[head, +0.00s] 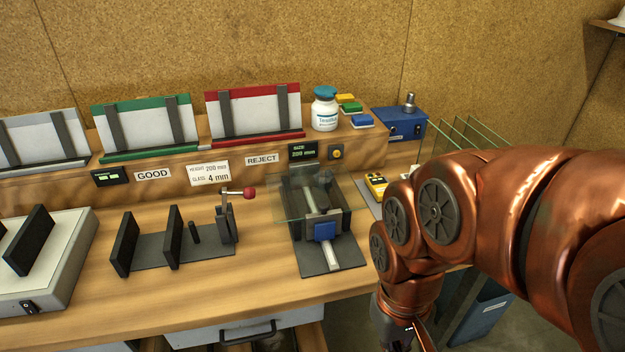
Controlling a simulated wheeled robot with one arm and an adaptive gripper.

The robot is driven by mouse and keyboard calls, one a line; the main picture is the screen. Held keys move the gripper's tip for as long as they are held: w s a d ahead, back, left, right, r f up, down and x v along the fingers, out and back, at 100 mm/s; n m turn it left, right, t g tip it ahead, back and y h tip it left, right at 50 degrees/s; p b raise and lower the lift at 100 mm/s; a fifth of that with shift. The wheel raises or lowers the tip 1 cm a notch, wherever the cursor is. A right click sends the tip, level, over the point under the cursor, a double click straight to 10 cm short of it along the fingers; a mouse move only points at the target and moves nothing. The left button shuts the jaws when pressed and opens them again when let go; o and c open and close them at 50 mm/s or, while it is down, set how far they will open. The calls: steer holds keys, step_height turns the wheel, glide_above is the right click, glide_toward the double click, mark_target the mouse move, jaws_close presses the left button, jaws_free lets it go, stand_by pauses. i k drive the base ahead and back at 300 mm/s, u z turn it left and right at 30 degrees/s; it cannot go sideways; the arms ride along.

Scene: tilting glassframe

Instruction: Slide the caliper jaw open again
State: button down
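The caliper (318,262) is a dark base plate with a light rail, right of centre on the wooden bench. Its sliding jaw with a blue block (325,231) sits toward the front part of the rail. A clear glass pane (291,204) lies at the caliper behind the blue block; whether the jaw touches it I cannot tell. My gripper (405,340) hangs at the bottom edge, right of and in front of the caliper, apart from it. The frame cuts off its fingertips, so its opening and any contents are hidden.
A clamp fixture (185,248) with black uprights and a red-knobbed lever stands left of the caliper. Green (148,125) and red (254,113) racks, a white bottle (325,110) and coloured blocks stand on the back ledge. Upright glass panes (470,132) stand behind my arm at right.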

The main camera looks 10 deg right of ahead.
mark_target(323, 225)
steer(key=k, duration=1.25)
steer(key=u, duration=0.75)
steer(key=i, duration=1.5)
steer(key=z, duration=0.6)
